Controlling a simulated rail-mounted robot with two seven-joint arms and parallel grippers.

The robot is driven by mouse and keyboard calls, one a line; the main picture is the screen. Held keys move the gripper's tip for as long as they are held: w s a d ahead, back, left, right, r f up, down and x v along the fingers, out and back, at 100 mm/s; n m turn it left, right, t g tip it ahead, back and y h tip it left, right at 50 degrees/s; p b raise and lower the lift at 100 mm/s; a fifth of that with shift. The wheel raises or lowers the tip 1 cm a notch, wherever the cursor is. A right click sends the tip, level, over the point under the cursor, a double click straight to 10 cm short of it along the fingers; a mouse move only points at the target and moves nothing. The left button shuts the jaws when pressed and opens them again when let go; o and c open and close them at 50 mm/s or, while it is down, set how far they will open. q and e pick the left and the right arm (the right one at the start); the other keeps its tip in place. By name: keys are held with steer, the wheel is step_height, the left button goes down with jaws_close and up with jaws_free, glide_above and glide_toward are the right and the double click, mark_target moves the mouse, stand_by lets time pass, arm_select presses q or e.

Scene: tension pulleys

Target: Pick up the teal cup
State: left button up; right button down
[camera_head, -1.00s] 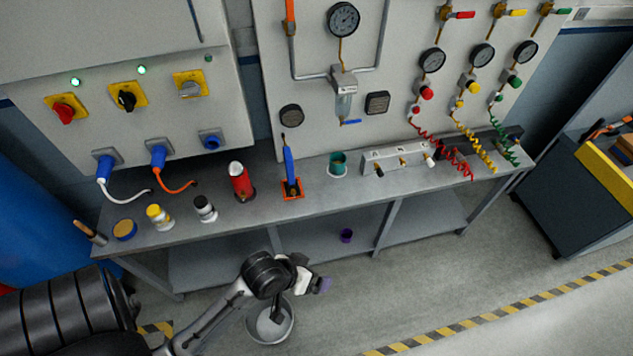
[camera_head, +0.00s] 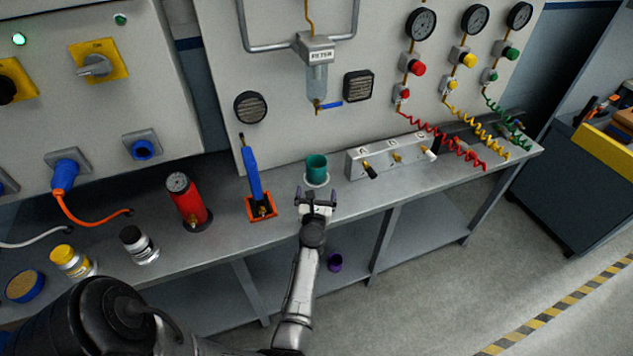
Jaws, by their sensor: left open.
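The teal cup (camera_head: 317,167) stands upright on a pale round base on the grey workbench, right of the blue tool and left of the valve block. My left gripper (camera_head: 318,193) is open just in front of the cup, on its near side, with its fingers pointing toward it. The fingers do not appear to be closed around the cup. The lower front of the cup is close to the fingertips, and I cannot tell whether they touch. My right gripper is not in view.
A blue tool in an orange holder (camera_head: 257,185) stands left of the cup. A valve block (camera_head: 392,157) is close on its right. A red cylinder (camera_head: 187,203) and jars stand further left. A purple cup (camera_head: 335,262) sits on the lower shelf. The wall panel rises behind.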

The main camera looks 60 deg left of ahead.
arm_select(q)
steer(key=shift+a+f+n+g, duration=0.3)
steer(key=shift+f+n, duration=0.2)
steer(key=shift+f, duration=0.05)
steer(key=b, duration=0.2)
glide_toward(317, 158)
steer(key=shift+b+x, duration=0.65)
steer(key=shift+x, duration=2.7)
steer(key=c, duration=1)
